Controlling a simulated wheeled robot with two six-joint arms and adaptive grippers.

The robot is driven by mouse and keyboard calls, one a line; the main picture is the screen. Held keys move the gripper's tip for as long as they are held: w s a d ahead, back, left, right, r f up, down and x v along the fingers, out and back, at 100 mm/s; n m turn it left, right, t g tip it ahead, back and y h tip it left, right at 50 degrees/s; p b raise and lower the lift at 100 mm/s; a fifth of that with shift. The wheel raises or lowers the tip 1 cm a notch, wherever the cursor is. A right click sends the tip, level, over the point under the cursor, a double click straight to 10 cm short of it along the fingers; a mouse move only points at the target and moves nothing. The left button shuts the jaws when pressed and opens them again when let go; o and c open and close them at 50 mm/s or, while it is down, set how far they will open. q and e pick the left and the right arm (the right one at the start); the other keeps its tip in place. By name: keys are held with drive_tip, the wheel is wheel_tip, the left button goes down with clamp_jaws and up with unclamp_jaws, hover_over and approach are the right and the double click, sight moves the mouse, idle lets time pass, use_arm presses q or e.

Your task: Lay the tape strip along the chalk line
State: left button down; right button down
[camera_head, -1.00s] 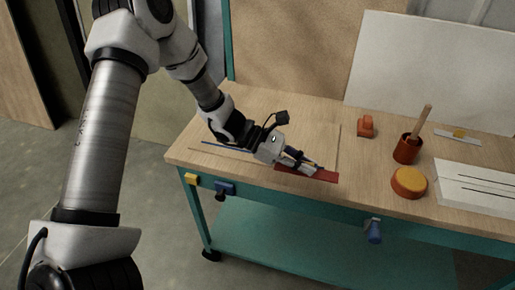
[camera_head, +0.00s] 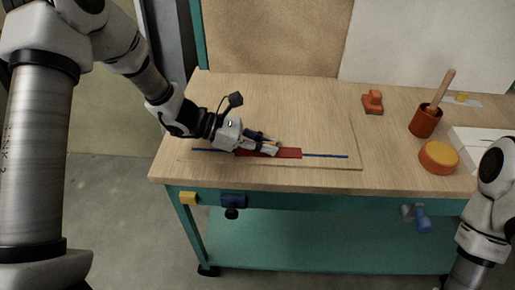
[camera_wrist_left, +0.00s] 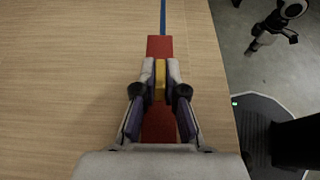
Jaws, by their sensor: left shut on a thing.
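The red tape strip (camera_head: 288,153) is over the blue chalk line (camera_head: 326,156) near the bench's front edge. The line shows beyond both ends of the strip and runs nearly parallel with it. In the left wrist view the line (camera_wrist_left: 163,15) meets the far end of the strip (camera_wrist_left: 160,46) near its middle. My left gripper (camera_head: 274,149) is shut on the yellow grip (camera_wrist_left: 160,80) on top of the strip. I cannot tell whether the strip touches the wood. My right arm enters at lower right in the head view; its fingers are not clear.
An orange-red block (camera_head: 372,102), a brown-red pot (camera_head: 425,121) with a wooden handle and a round orange-topped pad (camera_head: 439,157) stand to the right. A white slotted board (camera_head: 480,141) lies beyond.

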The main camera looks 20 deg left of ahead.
use_arm(q)
drive_tip(key=shift+s+d+r, duration=0.15)
drive_tip(key=shift+d+r, duration=0.05)
drive_tip(key=shift+f, duration=0.15)
drive_tip(key=c, duration=1.2)
unclamp_jaws()
drive_tip(key=shift+f, duration=0.1)
drive_tip(key=shift+c, duration=0.2)
drive_tip(key=shift+r, duration=0.3)
drive_tip(key=shift+a+r, duration=0.15)
drive_tip(key=shift+a, duration=0.2)
drive_tip(key=p+v, duration=0.3)
drive_tip(key=v, duration=0.8)
drive_tip(key=shift+s+a, duration=0.1)
